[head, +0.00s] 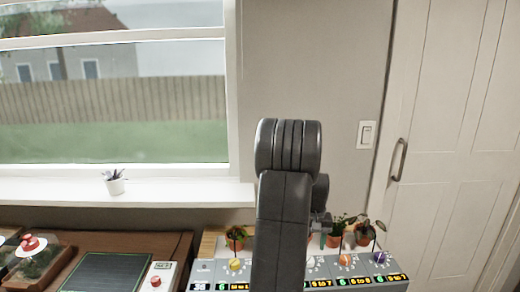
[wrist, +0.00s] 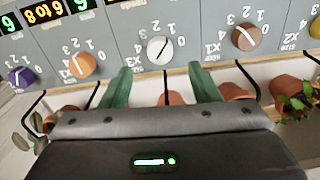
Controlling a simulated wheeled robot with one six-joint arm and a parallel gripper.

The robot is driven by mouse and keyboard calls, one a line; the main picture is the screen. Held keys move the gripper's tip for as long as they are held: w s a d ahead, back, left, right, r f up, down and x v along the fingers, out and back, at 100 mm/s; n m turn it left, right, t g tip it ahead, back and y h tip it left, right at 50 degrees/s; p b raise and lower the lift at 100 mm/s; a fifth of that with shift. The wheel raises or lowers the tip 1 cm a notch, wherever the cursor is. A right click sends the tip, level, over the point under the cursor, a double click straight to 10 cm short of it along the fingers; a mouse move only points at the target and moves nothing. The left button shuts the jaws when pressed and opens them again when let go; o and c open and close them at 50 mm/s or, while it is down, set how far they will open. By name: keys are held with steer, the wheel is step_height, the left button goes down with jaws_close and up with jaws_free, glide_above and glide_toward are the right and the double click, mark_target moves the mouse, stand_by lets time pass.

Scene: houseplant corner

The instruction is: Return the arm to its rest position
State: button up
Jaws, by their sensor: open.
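My dark grey arm (head: 285,215) stands raised in the middle of the head view, in front of the grey control panel. Its lower end runs out of the picture, and my gripper's fingers cannot be made out there. In the wrist view my gripper (wrist: 162,80) shows two green fingers, apart, with nothing held between them. They point at the panel's edge, below the white knob (wrist: 160,50). A terracotta pot (wrist: 175,98) shows beyond the gap between them. I cannot tell whether the fingers touch anything.
The grey control panel (head: 345,271) carries several coloured knobs and lit displays. Potted plants stand behind it, among them a left one (head: 236,245) and a right one (head: 364,238). A brown bench (head: 120,243) lies left. A white pot (head: 115,187) stands on the windowsill.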

step_height(320, 180, down, 6)
steer(key=shift+r, duration=0.15)
steer(key=shift+f, duration=0.3)
steer(key=m, duration=0.2)
steer(key=shift+r+m, duration=0.1)
steer(key=shift+m, duration=0.3)
steer(key=m+p, duration=0.1)
steer(key=m, duration=0.3)
steer(key=shift+m, duration=0.4)
steer(key=shift+r+m, duration=0.25)
steer(key=shift+m, duration=0.05)
step_height(320, 180, up, 13)
steer(key=shift+r, duration=0.1)
